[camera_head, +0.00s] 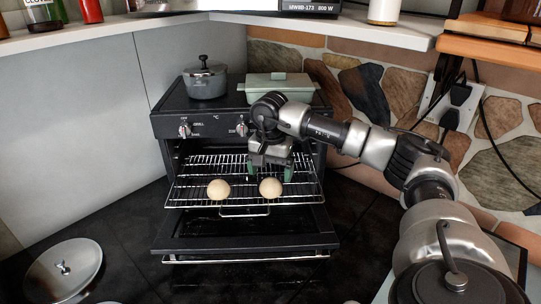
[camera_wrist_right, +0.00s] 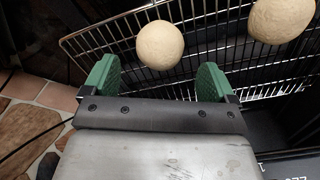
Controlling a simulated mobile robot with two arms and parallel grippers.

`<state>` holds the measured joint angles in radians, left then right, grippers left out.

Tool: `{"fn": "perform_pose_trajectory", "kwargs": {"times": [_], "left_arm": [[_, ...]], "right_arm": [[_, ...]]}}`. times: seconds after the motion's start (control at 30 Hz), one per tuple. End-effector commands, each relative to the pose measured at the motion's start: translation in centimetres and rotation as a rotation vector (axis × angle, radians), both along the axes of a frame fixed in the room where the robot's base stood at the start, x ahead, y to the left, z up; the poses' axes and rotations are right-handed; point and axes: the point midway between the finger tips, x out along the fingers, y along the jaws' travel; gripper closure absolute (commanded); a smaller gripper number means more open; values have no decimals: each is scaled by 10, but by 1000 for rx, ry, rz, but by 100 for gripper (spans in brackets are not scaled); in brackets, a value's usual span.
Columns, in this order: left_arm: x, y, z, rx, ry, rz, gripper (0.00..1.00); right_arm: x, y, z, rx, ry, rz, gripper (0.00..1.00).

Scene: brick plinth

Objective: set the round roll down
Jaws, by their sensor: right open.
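Two pale round rolls lie on the pulled-out wire rack (camera_head: 190,172) of the oven, a left one (camera_head: 218,189) and a right one (camera_head: 270,188). My right gripper (camera_head: 268,174) is open, with its green fingers apart above the rack at the right roll. In the wrist view one roll (camera_wrist_right: 159,45) lies just past the gap between the open fingers (camera_wrist_right: 155,78), and the other roll (camera_wrist_right: 280,18) lies off to the right. Neither finger visibly touches a roll. My left gripper is not in view.
The oven door (camera_head: 245,243) is open below the rack. A grey lidded pot (camera_head: 205,80) and a green lidded dish (camera_head: 280,88) stand on the stove top. A round metal lid (camera_head: 63,270) shows at the lower left. A shelf edge (camera_head: 110,37) runs above.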

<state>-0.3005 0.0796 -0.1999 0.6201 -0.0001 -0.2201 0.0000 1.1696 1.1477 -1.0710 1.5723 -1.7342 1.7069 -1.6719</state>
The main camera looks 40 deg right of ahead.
Motion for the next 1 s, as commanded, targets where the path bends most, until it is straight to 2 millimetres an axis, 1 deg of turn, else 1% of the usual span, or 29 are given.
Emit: {"fn": "perform_pose_trajectory", "kwargs": {"times": [0.03, 0.2, 0.3, 0.4, 0.53, 1.0], "left_arm": [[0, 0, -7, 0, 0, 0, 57], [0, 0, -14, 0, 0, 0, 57], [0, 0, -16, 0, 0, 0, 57], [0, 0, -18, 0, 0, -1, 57], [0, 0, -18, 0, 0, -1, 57], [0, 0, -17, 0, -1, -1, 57]], "right_arm": [[1, 0, 10, 1, -6, 0, 13], [1, 0, 44, 1, -4, 0, 13], [1, 1, 58, 0, -3, 0, 13], [1, 1, 67, 0, -1, 0, 13], [1, 0, 71, 0, 0, 0, 13], [1, 0, 71, 0, 1, 0, 13]]}}
